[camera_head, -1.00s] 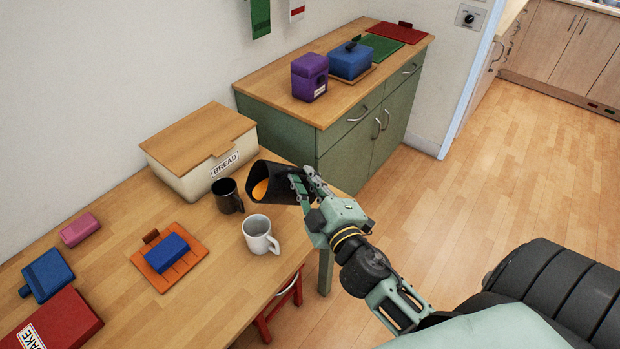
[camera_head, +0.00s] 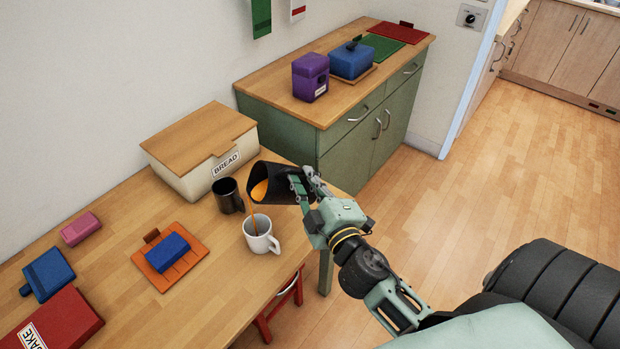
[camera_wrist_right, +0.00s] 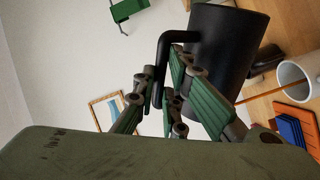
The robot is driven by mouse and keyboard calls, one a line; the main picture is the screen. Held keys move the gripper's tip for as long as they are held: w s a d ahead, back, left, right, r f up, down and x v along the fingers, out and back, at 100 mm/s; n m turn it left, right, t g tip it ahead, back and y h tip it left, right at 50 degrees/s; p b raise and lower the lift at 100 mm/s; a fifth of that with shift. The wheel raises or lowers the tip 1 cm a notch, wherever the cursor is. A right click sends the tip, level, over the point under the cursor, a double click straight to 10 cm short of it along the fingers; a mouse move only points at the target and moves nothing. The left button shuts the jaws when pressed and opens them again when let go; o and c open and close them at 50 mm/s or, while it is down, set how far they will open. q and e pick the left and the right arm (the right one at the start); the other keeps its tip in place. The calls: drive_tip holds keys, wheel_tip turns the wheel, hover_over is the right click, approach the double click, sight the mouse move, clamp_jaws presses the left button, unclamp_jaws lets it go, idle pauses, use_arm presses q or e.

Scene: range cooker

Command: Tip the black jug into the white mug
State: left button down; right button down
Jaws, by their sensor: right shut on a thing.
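The black jug (camera_head: 276,184) is tilted to the left above the table, with orange liquid at its mouth. A thin orange stream runs down from its lip into the white mug (camera_head: 261,238), which stands upright on the table. My right gripper (camera_head: 303,186) is shut on the jug's handle. In the right wrist view the jug (camera_wrist_right: 222,60) shows large, with its handle between the fingers (camera_wrist_right: 172,95). The white mug (camera_wrist_right: 296,82) shows at the right edge there, with the stream reaching it. My left gripper is not in view.
A black mug (camera_head: 228,196) stands close behind the white mug. The bread box (camera_head: 205,150) is at the back of the table. An orange board (camera_head: 170,262) with a blue block lies to the left. A red stool (camera_head: 282,304) is below the table edge.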

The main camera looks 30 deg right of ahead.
drive_tip(key=shift+a+r+n, duration=0.15)
drive_tip(key=shift+a+n, duration=0.15)
drive_tip(key=shift+n, duration=0.1)
drive_tip(key=shift+w, duration=0.1)
drive_tip(key=shift+a, duration=0.15)
idle(1.3)
drive_tip(key=shift+a+n+b, duration=0.3)
drive_tip(key=shift+a+n, duration=0.1)
drive_tip(key=shift+n, duration=0.3)
idle(0.4)
